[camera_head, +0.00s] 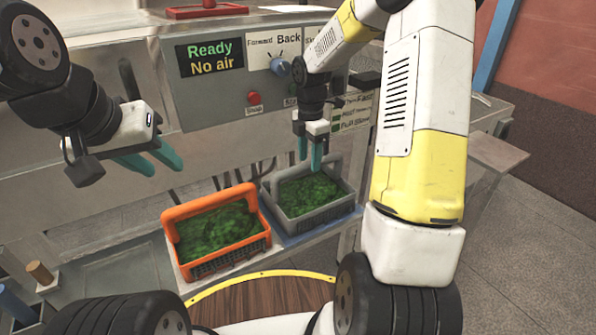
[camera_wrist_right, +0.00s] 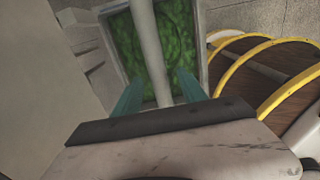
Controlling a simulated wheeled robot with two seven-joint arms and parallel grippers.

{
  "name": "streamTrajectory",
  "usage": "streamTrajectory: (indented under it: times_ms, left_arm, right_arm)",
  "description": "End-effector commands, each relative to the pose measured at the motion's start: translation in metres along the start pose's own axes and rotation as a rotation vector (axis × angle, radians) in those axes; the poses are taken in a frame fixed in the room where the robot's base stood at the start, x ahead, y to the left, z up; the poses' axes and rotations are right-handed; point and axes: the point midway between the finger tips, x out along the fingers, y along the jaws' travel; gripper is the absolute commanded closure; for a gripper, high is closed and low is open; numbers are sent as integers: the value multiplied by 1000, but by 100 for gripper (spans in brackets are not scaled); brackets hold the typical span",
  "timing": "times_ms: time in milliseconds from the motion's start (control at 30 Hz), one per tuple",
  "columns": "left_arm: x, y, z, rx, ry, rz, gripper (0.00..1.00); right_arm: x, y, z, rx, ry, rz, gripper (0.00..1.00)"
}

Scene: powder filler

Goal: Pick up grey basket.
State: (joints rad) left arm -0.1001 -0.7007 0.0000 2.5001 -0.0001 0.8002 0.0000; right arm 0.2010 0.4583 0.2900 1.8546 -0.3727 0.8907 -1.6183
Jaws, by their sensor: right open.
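The grey basket (camera_head: 322,209) stands on a low shelf, filled with green material. Its grey handle arches over the top, and in the right wrist view the handle (camera_wrist_right: 148,50) runs between the two teal fingers. My right gripper (camera_head: 311,160) is above the basket, pointing down, with its fingers apart on either side of the handle; the wrist view also shows the open fingers (camera_wrist_right: 157,95). Whether the fingers touch the handle cannot be told. My left gripper (camera_head: 155,160) is off to the left, in front of the machine, with its teal fingers apart and nothing between them.
An orange basket (camera_head: 232,257) with green contents stands close left of the grey basket on the shelf (camera_head: 296,241). My wooden-topped base is in front.

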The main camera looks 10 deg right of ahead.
Motion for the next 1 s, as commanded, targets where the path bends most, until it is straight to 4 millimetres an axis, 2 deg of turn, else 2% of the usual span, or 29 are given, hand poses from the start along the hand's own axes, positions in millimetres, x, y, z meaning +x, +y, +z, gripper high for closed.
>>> streamTrajectory:
  times_ms: [367,667,767,933,1000]
  left_arm:
    - [0,0,0,0,0,0,64]
    - [0,0,0,0,0,0,64]
    - [0,0,0,0,0,0,64]
    - [0,0,0,0,0,0,64]
    - [0,0,0,0,0,0,64]
  right_arm:
    - [52,2,0,1,1,-2,51]
    - [58,2,0,3,0,1,51]
    - [58,2,0,3,0,1,67]
    - [58,2,0,3,0,1,100]
    - [58,2,0,3,0,1,100]
